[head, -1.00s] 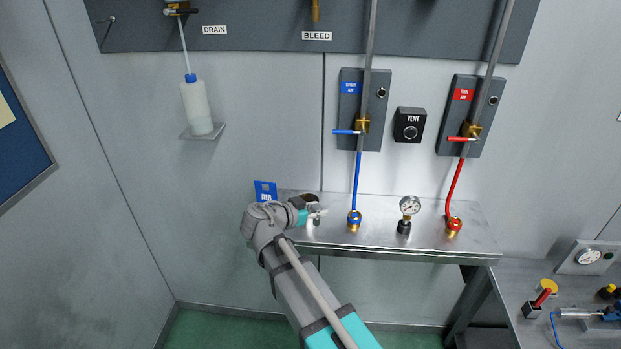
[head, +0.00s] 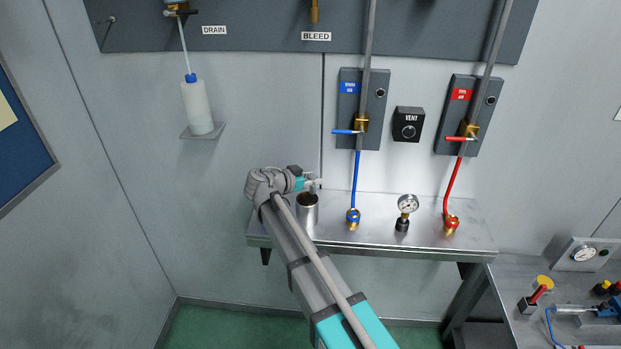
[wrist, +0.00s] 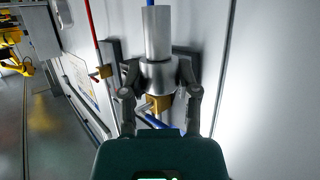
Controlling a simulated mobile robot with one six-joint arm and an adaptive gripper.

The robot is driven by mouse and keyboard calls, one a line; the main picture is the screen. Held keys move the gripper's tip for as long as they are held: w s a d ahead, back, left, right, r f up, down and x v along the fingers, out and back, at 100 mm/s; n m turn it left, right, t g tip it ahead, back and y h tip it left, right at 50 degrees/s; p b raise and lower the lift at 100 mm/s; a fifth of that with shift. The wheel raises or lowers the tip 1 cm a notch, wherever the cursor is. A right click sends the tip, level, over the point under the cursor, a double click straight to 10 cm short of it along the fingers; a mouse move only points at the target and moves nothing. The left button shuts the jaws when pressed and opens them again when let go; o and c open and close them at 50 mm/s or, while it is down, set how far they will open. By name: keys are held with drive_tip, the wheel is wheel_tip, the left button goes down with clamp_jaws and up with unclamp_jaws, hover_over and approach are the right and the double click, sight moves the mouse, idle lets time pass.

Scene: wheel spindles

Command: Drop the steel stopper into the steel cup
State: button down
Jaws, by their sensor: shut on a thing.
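The steel cup (head: 307,213) stands upright on the left part of the steel shelf, its dark open mouth facing up. My gripper (head: 311,184) is above and slightly right of the cup's mouth in the head view, apart from it as far as I can tell. In the wrist view my gripper (wrist: 158,75) is shut on the steel stopper (wrist: 156,32), a shiny cylinder with a wider collar between the fingers. The stopper is small and hard to make out in the head view. The cup does not show clearly in the wrist view.
The steel shelf (head: 390,238) also holds a blue-collared fitting (head: 353,218), a pressure gauge (head: 407,206) and a red-collared fitting (head: 451,224), right of the cup. A wall panel with a blue lever (head: 345,131) is above right.

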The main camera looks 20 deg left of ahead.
sight(312, 192)
drive_tip(key=shift+f, duration=0.15)
drive_tip(key=shift+f+b, duration=2.85)
drive_tip(key=shift+b, duration=0.15)
drive_tip(key=shift+c, duration=1.3)
unclamp_jaws()
